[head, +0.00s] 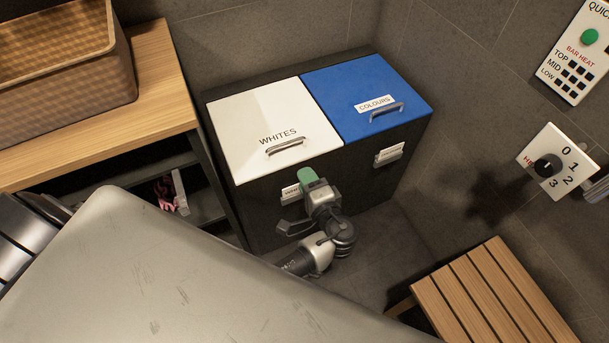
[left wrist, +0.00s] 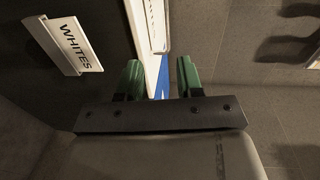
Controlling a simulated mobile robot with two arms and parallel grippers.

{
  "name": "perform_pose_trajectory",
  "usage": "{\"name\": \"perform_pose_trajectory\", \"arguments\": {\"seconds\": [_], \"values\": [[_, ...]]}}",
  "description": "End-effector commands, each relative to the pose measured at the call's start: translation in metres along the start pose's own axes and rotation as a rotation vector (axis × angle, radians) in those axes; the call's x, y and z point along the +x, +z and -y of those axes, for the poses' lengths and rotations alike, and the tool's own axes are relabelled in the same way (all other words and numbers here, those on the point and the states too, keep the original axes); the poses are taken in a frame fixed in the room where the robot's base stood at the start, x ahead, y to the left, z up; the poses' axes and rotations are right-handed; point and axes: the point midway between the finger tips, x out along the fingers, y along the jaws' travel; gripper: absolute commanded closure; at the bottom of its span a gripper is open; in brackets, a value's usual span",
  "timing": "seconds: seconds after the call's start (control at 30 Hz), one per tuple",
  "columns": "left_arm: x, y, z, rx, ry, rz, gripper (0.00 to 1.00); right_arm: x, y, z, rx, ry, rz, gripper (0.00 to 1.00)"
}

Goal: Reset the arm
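My left gripper (head: 310,181) is in front of the laundry hamper's dark front, near the white lid's front edge in the head view. Its green fingers also show in the left wrist view (left wrist: 160,77), set apart with nothing held between them. My left arm link (head: 318,250) runs down behind my large grey body panel, which hides the rest of it. My right gripper is in neither view.
The hamper has a white WHITES lid (head: 272,120) and a blue COLOURS lid (head: 365,95), both closed, with handles. A wooden counter (head: 160,85) with a wicker basket (head: 70,60) is left. A slatted bench (head: 490,295) is lower right; wall controls (head: 557,165) are right.

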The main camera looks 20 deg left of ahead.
Motion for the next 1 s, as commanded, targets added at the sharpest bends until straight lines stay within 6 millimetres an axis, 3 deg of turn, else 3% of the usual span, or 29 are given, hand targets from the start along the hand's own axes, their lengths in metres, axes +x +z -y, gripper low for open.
{"name": "perform_pose_trajectory", "arguments": {"seconds": [0.37,0.47,0.57,0.73,0.9,1.0], "values": [[0.0,0.0,0.0,0.0,0.0,-0.001,0.64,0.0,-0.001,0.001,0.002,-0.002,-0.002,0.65],[0.001,0.003,-0.008,0.007,0.026,-0.003,0.64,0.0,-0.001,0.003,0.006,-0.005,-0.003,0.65],[0.004,0.014,-0.038,0.03,0.134,-0.01,0.64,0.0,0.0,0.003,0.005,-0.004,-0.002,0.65],[-0.005,0.062,-0.139,0.042,0.511,-0.014,0.64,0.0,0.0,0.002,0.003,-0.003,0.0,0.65],[-0.04,0.123,-0.23,-0.064,0.903,0.03,0.64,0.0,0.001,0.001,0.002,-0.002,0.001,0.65],[-0.062,0.154,-0.264,-0.165,1.074,0.076,0.64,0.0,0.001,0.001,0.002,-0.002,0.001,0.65]]}}
